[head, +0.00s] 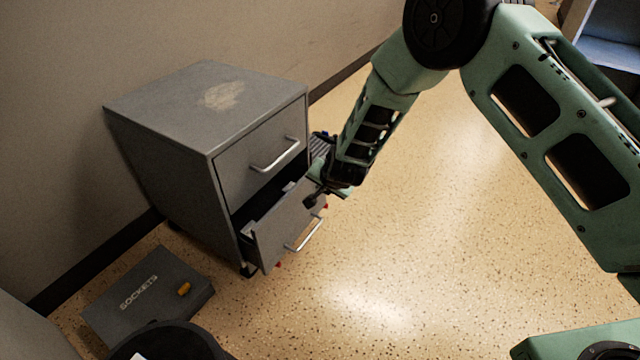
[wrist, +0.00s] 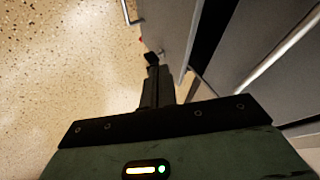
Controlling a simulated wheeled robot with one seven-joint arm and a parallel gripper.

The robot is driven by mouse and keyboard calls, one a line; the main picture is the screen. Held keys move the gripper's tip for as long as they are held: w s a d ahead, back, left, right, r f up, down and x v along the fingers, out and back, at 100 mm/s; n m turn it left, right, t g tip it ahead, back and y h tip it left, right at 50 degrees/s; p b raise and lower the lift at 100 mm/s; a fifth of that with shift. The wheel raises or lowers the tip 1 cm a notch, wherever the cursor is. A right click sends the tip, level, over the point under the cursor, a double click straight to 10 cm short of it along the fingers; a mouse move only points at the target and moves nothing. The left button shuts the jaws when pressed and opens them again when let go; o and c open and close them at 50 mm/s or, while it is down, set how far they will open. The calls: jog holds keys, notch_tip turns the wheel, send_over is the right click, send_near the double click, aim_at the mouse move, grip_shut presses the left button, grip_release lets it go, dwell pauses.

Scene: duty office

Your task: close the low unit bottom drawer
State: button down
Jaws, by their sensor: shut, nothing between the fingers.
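The low unit (head: 180,150) is a grey metal cabinet with two drawers, standing against the wall in the head view. Its top drawer (head: 262,158) is shut. Its bottom drawer (head: 284,228) stands partly open, with its bar handle (head: 305,234) on the front. My gripper (head: 312,200) is at the upper right edge of the bottom drawer's front; I cannot tell whether it touches. In the wrist view my gripper (wrist: 152,60) is shut and empty, with the bottom drawer's front (wrist: 168,25) just beyond its tips.
A grey box marked SOCKETS (head: 148,296) lies on the floor left of the cabinet. A dark round bin (head: 168,343) stands in front of it. The speckled floor (head: 420,240) to the right is clear. A bluish shelf (head: 610,45) is at the far right.

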jog(key=v, duration=0.3)
jog(key=m+t+y+b, duration=0.1)
jog(key=t+y+b, duration=0.2)
jog(key=y+b, duration=0.85)
send_near(291, 197)
jog(key=shift+y, duration=0.55)
jog(key=b+x, duration=0.2)
jog(key=f+b+x, duration=0.1)
jog(key=b+x, duration=0.2)
jog(key=shift+w+a+f, duration=0.15)
jog(key=shift+w, duration=0.15)
jog(key=shift+w+a+r, duration=0.2)
jog(key=shift+w+a, duration=0.15)
jog(key=shift+a, duration=0.1)
